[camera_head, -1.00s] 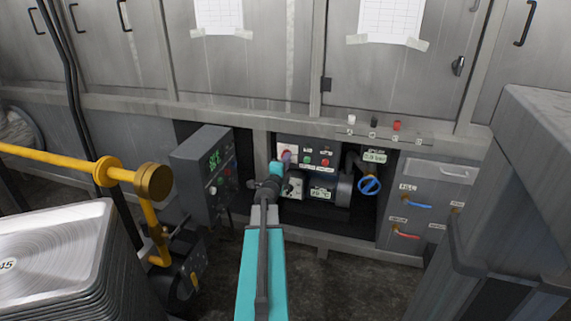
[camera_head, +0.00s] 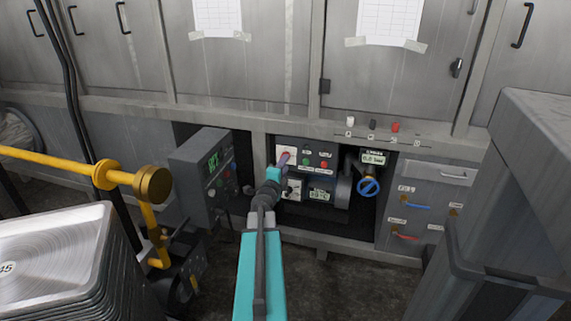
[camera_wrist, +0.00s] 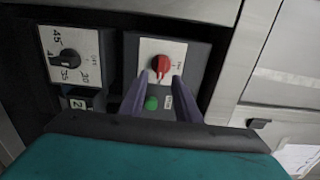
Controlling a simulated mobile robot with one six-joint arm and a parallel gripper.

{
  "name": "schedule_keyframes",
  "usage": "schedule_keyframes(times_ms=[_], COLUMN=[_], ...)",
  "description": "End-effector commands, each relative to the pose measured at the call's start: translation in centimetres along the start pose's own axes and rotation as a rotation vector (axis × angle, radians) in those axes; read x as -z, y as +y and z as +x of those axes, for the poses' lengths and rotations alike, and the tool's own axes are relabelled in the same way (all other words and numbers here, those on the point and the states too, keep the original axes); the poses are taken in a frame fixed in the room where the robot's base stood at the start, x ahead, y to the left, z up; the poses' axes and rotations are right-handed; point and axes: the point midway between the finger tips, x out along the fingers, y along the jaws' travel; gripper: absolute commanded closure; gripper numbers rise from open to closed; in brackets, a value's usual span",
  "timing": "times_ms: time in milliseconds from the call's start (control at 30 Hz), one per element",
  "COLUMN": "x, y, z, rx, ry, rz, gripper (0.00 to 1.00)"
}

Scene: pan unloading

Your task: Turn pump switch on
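A red rotary switch (camera_wrist: 160,66) sits on a white plate on a dark panel in the wrist view. Its printed labels are too small to read. My gripper (camera_wrist: 161,78) is open, with its two purple fingers on either side of the switch. I cannot tell whether either finger touches it. A green light or button (camera_wrist: 151,103) shows between the fingers. In the head view my gripper (camera_head: 283,158) is at the upper left of the panel, in front of the white plate (camera_head: 289,149). The fingers mostly hide the switch there.
A black dial (camera_wrist: 68,58) is left of the switch. A blue valve wheel (camera_head: 369,187) and a small display (camera_head: 374,156) are right of the panel. A grey control box (camera_head: 202,168) and a yellow pipe (camera_head: 75,162) stand left. A grey bin (camera_head: 510,190) stands right.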

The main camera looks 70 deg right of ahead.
Motion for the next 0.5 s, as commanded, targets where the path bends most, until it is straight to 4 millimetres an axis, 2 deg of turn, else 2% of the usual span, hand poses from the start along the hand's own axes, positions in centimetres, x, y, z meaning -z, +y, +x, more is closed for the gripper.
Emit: schedule_keyframes(times_ms=[500], x=[0.1], y=[-0.1], z=[-5.5], rx=[0.0], ry=[-0.001], rz=[0.0], gripper=[0.7])
